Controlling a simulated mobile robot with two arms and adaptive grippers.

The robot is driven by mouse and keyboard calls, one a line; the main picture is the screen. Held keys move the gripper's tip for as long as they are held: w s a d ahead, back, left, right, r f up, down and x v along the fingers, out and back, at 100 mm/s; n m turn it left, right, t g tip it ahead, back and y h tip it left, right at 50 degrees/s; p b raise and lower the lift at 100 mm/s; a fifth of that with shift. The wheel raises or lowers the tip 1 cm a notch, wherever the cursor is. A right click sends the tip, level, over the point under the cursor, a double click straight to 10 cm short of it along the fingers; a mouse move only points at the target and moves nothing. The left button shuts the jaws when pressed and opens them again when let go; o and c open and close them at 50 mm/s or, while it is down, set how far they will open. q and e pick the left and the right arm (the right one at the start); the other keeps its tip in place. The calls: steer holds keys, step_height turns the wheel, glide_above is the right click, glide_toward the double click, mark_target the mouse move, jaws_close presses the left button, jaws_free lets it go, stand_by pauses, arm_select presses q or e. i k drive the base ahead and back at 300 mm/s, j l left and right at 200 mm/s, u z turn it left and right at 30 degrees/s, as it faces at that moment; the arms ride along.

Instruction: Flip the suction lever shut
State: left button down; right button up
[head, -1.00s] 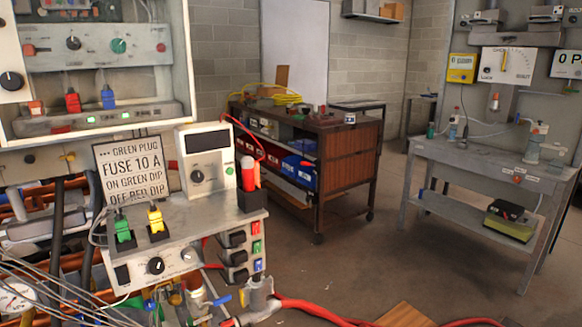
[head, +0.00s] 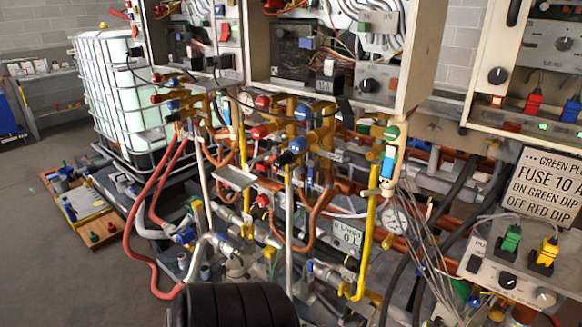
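I cannot tell which part is the suction lever; no label for it is readable in the head view. A blue handle (head: 185,235) sits low on the pipework beside a red hose (head: 140,235). Higher up are a blue-capped fitting (head: 298,144) and a red-capped fitting (head: 262,103). Yellow pipes (head: 371,225) and grey pipes (head: 215,245) run below the heater boxes. Whether any lever is open or shut cannot be made out.
Heater cabinets (head: 418,60) hang above the pipework. A white caged tank (head: 112,95) stands behind at left. A wooden board (head: 100,232) with fittings lies on the floor, with clear floor before it. A control box (head: 490,270) and a sign (head: 545,185) are at right.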

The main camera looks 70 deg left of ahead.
mark_target(224, 238)
steer(key=u, duration=1.7)
